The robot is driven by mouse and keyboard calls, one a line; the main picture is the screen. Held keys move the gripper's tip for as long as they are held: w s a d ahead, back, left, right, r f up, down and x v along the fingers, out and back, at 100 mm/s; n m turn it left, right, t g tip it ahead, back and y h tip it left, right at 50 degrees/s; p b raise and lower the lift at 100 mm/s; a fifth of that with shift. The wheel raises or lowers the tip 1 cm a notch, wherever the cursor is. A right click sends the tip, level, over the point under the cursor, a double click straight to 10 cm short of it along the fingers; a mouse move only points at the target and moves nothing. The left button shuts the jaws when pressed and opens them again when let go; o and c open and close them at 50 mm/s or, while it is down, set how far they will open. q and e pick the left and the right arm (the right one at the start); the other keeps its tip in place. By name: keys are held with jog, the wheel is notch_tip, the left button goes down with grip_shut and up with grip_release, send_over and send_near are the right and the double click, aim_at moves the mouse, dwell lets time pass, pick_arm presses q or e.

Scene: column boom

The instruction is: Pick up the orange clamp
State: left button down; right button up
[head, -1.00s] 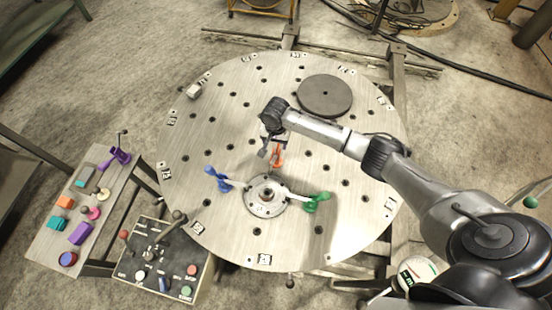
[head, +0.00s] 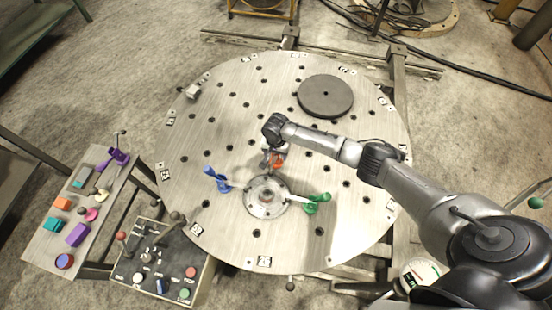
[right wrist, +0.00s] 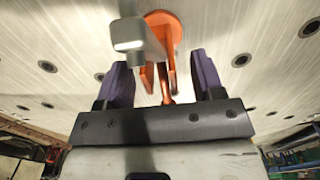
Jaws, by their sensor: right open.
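The orange clamp (head: 278,160) stands on the round metal table (head: 225,110), behind the central hub, partly hidden by my right gripper (head: 272,158). In the right wrist view the orange clamp (right wrist: 165,35) shows its round orange base and a grey metal arm (right wrist: 128,38) reaching towards the left. Its orange handle parts run down between the two dark purple fingers of my right gripper (right wrist: 160,80). The fingers are apart, one on each side, with a visible gap to the handle. My left gripper is not in view.
A blue clamp (head: 215,180) and a green clamp (head: 316,202) stand left and right of the hub (head: 266,196). A dark disc (head: 326,96) lies at the back. A side shelf (head: 50,235) holds several coloured blocks beside a control box (head: 160,262).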

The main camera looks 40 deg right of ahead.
jog(key=shift+c, duration=0.3)
jog(key=c, duration=0.9)
jog(key=shift+r, duration=0.1)
jog(key=shift+c, duration=0.3)
jog(key=shift+r, duration=0.65)
jog(key=r, duration=0.1)
jog(key=r+p, duration=0.1)
jog(key=r, duration=0.1)
jog(key=shift+s+d+r, duration=0.15)
jog(key=shift+s, duration=0.15)
jog(key=s+d+r+p, duration=0.2)
jog(key=s+d+r, duration=0.2)
jog(key=s, duration=0.6)
notch_tip(320, 180, up, 2)
jog(key=shift+r, duration=0.15)
